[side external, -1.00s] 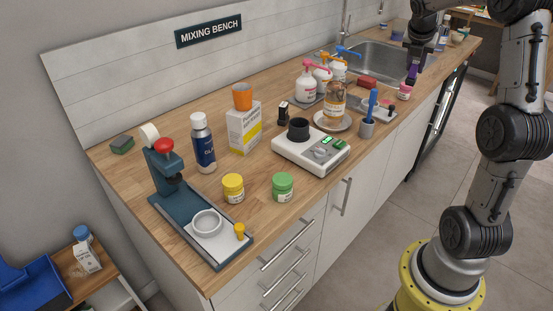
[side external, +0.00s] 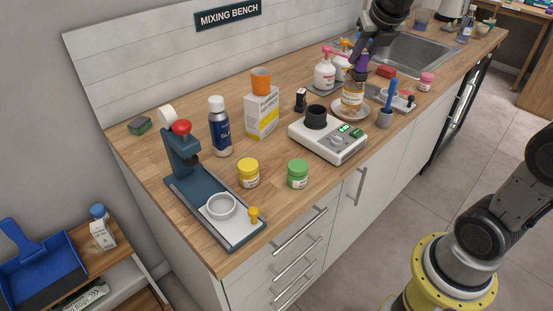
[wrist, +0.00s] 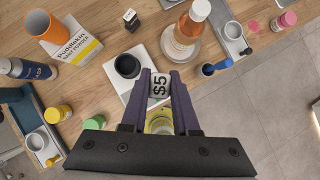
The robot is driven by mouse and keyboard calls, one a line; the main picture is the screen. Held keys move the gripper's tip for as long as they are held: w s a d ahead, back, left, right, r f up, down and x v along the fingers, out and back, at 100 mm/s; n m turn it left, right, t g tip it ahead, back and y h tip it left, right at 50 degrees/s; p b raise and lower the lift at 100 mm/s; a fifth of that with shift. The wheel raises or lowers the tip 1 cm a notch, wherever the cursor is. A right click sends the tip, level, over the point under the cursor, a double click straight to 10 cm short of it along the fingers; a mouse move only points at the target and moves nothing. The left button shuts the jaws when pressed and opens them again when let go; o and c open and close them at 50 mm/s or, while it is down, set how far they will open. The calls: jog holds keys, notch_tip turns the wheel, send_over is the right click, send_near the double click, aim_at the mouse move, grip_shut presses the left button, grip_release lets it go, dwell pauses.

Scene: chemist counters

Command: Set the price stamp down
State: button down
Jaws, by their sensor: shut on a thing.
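My gripper (wrist: 159,84) is shut on the price stamp (wrist: 158,88), a small block marked "$5" that shows between the purple fingers in the wrist view. Something yellowish shows lower between the fingers; I cannot tell whether it belongs to the stamp. The stamp cannot be made out there.
Below are the white scale (side external: 327,140) with a black cup, the amber bottle (side external: 352,92) on a round dish, a blue pen in a grey holder (side external: 385,118) and a small black item (side external: 301,100). An orange cup (side external: 261,80) stands on a box.

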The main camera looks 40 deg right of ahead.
jog(key=s+a+f+n+t+y, duration=0.1)
jog(key=s+a+n+y, duration=0.2)
jog(key=a, duration=0.6)
jog(key=s+a+n+y, duration=0.1)
jog(key=s+a+n, duration=0.25)
jog(key=a, duration=0.55)
jog(key=w+x, duration=0.1)
jog(key=x, duration=0.5)
jog(key=w+r+x, duration=0.1)
jog(key=x, duration=0.6)
jog(key=w+r+x, duration=0.1)
jog(key=x, duration=0.6)
jog(key=shift+w+a+r, duration=0.15)
jog(key=shift+w, duration=0.2)
jog(key=shift+w+f, duration=0.2)
jog(key=shift+f, duration=1.55)
jog(key=shift+f, duration=0.15)
